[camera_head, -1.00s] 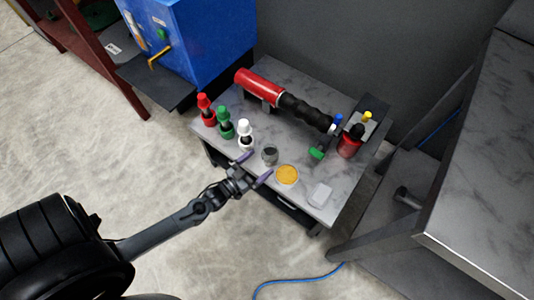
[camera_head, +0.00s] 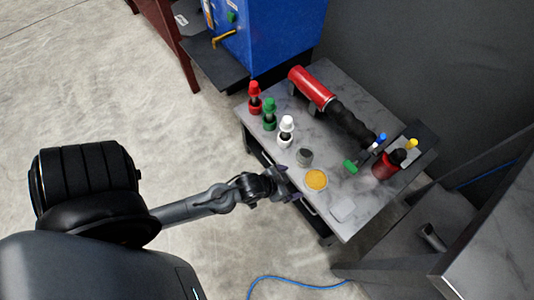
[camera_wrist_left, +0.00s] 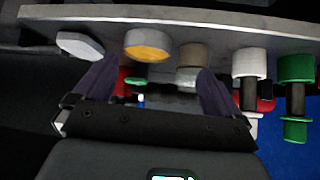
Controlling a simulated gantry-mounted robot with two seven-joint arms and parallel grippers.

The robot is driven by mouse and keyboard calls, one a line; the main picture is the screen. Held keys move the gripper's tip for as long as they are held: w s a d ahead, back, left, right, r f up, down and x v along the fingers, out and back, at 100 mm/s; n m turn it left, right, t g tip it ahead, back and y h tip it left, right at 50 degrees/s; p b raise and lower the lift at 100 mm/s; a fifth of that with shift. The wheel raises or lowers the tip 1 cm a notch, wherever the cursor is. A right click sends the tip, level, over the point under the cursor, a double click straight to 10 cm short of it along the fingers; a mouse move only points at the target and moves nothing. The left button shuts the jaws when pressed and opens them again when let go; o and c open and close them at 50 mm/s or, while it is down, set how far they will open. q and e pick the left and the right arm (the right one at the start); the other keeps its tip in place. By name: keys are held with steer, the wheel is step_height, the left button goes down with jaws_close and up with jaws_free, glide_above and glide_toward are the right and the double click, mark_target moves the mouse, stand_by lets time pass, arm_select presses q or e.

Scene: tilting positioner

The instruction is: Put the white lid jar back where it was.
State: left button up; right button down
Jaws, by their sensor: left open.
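The white lid jar (camera_head: 286,131) stands upright on the grey marbled table (camera_head: 335,188), at the near end of a row with a green lid jar (camera_head: 269,114) and a red lid jar (camera_head: 254,97). My left gripper (camera_head: 284,183) is open and empty at the table's near edge, apart from the white lid jar. In the left wrist view, which looks upside down, the white lid jar (camera_wrist_left: 249,66) is beyond the right-hand finger, beside the green lid jar (camera_wrist_left: 296,70). My right gripper is not in view.
A small grey cup (camera_head: 305,157), a yellow-topped round dish (camera_head: 316,180) and a pale flat block (camera_head: 342,210) sit near the front edge. A red and black cylinder (camera_head: 312,86) lies behind. A blue cabinet (camera_head: 275,40) stands at the back.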

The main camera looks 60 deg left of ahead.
arm_select(q)
steer(key=s+r+g, duration=0.1)
steer(key=s+r, duration=0.1)
steer(key=s, duration=0.1)
steer(key=s+d+r+g, duration=0.1)
steer(key=s+r+g, duration=0.1)
steer(key=s+r, duration=0.1)
steer(key=s+d+r+m+g, duration=0.1)
steer(key=s+r+g, duration=0.1)
steer(key=s, duration=0.1)
steer(key=shift+s+d+r, duration=0.1)
steer(key=shift+s+r, duration=0.05)
steer(key=shift+s, duration=0.25)
